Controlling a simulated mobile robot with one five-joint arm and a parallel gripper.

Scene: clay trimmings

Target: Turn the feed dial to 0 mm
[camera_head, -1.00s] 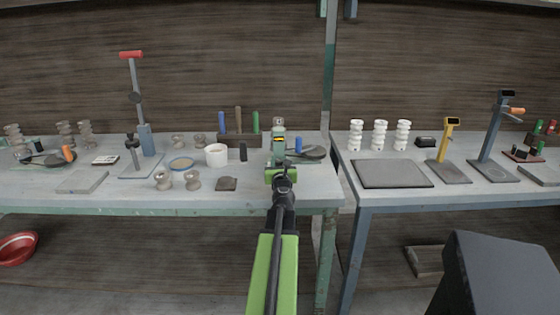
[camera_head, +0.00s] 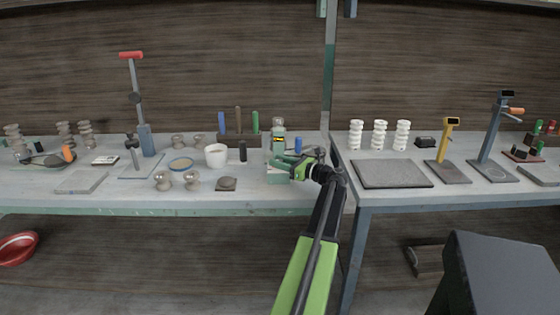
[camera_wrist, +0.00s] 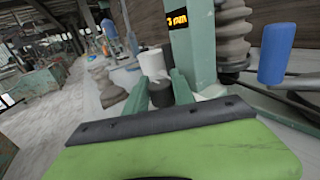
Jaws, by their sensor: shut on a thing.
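The green feed device (camera_head: 278,139) stands upright near the right end of the left bench. Its small display (camera_wrist: 178,20) shows amber characters that look like "mm" after a partly cut-off number. In the wrist view a dark round knob, seemingly the feed dial (camera_wrist: 161,94), sits between the two green fingers of my gripper (camera_wrist: 161,88). My gripper is shut on it. In the head view my gripper (camera_head: 296,164) is beside the lower right front of the device, and the dial is hidden there. The dial's marks cannot be read.
A blue-handled tool (camera_wrist: 276,53) and ribbed grey clay pieces (camera_wrist: 233,35) are close to the right of the device in the wrist view. A white cup (camera_head: 216,156) stands to its left. A grey mat (camera_head: 392,173) lies on the right bench.

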